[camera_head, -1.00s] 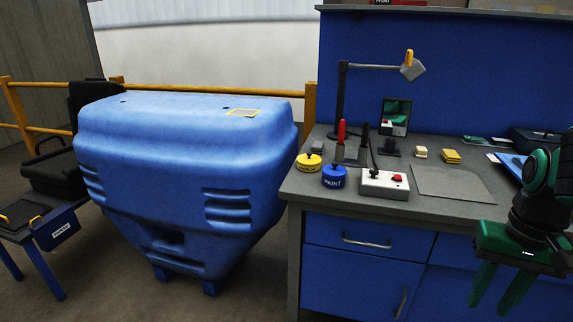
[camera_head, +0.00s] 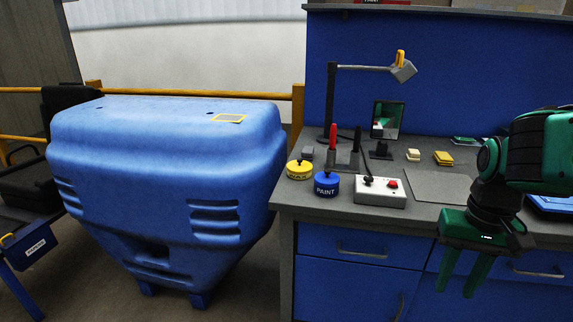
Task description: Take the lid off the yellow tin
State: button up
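The yellow tin (camera_head: 299,171) stands on the left end of the grey workbench, close to its left edge. Its lid has a small dark knob (camera_head: 299,161) on top and sits on the tin. A blue tin (camera_head: 326,185) marked PAINT stands just right of and in front of it. My gripper (camera_head: 461,277) hangs at the right, in front of the bench drawers, with its two green fingers pointing down. The fingers are apart and nothing is between them. It is well to the right of the yellow tin and lower in the picture.
A white control box (camera_head: 380,192) with a red button stands right of the tins. Behind are a red-handled tool (camera_head: 333,138), a lamp (camera_head: 366,67) and a small screen (camera_head: 388,118). A large blue container (camera_head: 165,185) stands left of the bench (camera_head: 420,221).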

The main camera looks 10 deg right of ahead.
aim_at(298, 166)
jog(key=z, duration=0.05)
jog(key=i, duration=1.25)
